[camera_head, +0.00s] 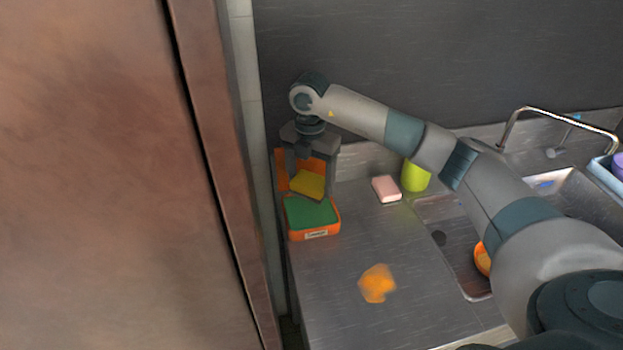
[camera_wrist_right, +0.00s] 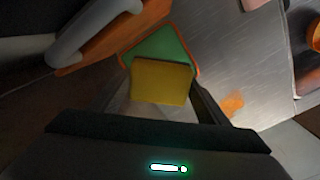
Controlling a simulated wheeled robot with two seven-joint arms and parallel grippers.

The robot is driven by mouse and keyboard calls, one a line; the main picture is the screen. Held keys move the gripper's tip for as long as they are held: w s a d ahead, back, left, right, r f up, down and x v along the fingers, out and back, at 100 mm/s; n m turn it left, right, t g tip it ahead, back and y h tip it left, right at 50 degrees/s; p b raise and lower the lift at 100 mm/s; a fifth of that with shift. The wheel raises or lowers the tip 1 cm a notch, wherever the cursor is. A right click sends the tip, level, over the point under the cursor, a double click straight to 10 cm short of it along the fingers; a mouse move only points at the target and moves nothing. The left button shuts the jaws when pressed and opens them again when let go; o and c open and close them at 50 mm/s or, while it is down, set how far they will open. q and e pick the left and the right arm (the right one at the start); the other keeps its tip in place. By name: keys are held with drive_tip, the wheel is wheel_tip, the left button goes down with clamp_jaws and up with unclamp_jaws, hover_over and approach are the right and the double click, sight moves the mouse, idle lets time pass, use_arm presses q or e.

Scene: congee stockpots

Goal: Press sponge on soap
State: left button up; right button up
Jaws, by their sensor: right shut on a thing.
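The yellow sponge (camera_head: 307,184) is held in my right gripper (camera_head: 311,178), which is shut on it and points down. It also shows in the right wrist view (camera_wrist_right: 162,82). Just below it is a green-topped block with an orange rim and a front label (camera_head: 311,212), on the left of the counter. In the right wrist view the sponge covers part of its green top (camera_wrist_right: 163,46). I cannot tell whether the sponge touches it. A pale pink bar that looks like soap (camera_head: 386,188) lies farther right. Which block is the soap is not certain. My left gripper is not in view.
A lime-green cup (camera_head: 415,176) stands behind the pink bar. An orange patch (camera_head: 377,284) lies on the front counter. The sink (camera_head: 455,262) and tap (camera_head: 553,113) are at the right. A tall brown panel (camera_head: 110,180) closes off the left. The middle counter is mostly clear.

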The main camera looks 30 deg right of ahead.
sight(310, 211)
drive_tip(key=shift+f, duration=0.4)
drive_tip(key=shift+f+b, duration=0.55)
drive_tip(key=shift+f, duration=0.05)
drive_tip(key=shift+f+b, duration=0.8)
drive_tip(key=shift+f, duration=0.65)
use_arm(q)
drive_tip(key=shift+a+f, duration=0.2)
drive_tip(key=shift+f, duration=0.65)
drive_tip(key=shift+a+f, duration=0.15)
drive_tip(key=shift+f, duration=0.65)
use_arm(e)
drive_tip(key=shift+f, duration=0.55)
use_arm(q)
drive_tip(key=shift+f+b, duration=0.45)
drive_tip(key=shift+b, duration=0.3)
use_arm(e)
drive_tip(key=shift+f, duration=0.65)
use_arm(q)
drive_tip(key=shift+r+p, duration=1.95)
drive_tip(key=shift+p, duration=0.05)
use_arm(e)
drive_tip(key=shift+r, duration=3.6)
